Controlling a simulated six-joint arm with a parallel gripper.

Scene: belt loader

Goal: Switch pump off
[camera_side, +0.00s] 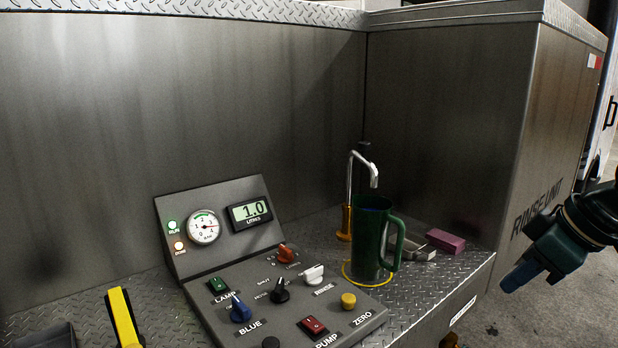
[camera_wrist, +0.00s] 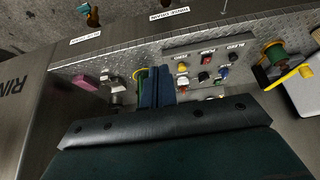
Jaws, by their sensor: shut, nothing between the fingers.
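The pump switch (camera_side: 313,326) is a red rocker on the sloping grey control panel (camera_side: 362,308), above the label PUMP. I cannot tell which side of it is pressed. It also shows small in the wrist view (camera_wrist: 207,59). The green run lamp (camera_side: 172,226) and the orange done lamp (camera_side: 178,246) both look lit. The display (camera_side: 250,212) reads 1.0 litres. My gripper (camera_side: 508,286) is at the far right, away from the panel, with blue fingers shut and empty. In the wrist view its fingers (camera_wrist: 156,72) partly cover the mug area.
A green mug (camera_side: 371,240) stands in a yellow ring under the spout (camera_side: 361,165), right of the panel. Other knobs, including a blue one (camera_side: 240,309) and a yellow button (camera_side: 348,300), sit near the switch. A yellow handle (camera_side: 123,317) rises at left.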

